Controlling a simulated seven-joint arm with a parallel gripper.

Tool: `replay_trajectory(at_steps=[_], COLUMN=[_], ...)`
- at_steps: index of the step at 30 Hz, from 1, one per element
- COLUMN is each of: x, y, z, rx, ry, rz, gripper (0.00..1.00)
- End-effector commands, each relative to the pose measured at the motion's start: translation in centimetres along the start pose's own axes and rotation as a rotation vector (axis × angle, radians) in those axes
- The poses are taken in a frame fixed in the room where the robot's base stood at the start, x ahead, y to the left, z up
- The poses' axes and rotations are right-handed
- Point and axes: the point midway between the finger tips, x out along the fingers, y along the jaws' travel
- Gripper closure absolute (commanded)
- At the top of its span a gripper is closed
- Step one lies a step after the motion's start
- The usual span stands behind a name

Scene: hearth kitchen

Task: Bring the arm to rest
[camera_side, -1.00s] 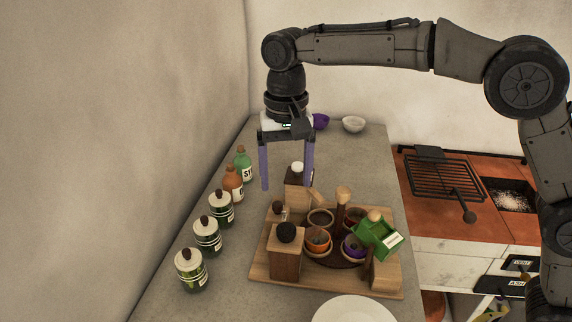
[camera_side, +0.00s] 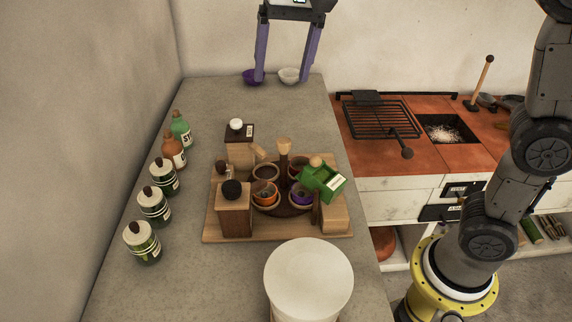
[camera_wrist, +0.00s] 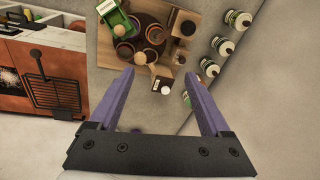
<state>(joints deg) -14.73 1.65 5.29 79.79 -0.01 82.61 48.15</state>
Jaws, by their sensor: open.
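My gripper (camera_side: 284,62) is open and empty, high at the top of the side view, with its two purple fingers pointing down and apart. In the side view the fingers overlap the far end of the grey counter (camera_side: 240,115). My arm's upper links are partly cut off at the top and right of the side view.
A wooden board (camera_side: 220,234) on the counter holds small bowls, wooden boxes and a green box (camera_side: 318,181). Several bottles line the left edge, including a green one (camera_side: 181,130). A white round top (camera_side: 308,280) is in front. A grill (camera_side: 380,118) sits at right.

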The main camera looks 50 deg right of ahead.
Motion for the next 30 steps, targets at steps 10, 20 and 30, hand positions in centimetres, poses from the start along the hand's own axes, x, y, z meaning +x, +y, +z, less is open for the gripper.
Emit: replay_trajectory(at_steps=[10,20,30], x=[-1.8,5.1,7.8], y=[13.0,20.7,21.0], z=[6.2,12.8,13.2], rx=[-0.095,-0.366,-0.593], ry=[0.164,0.289,0.318], rz=[-0.082,-0.072,-0.046], gripper=[0.19,0.19,0.19])
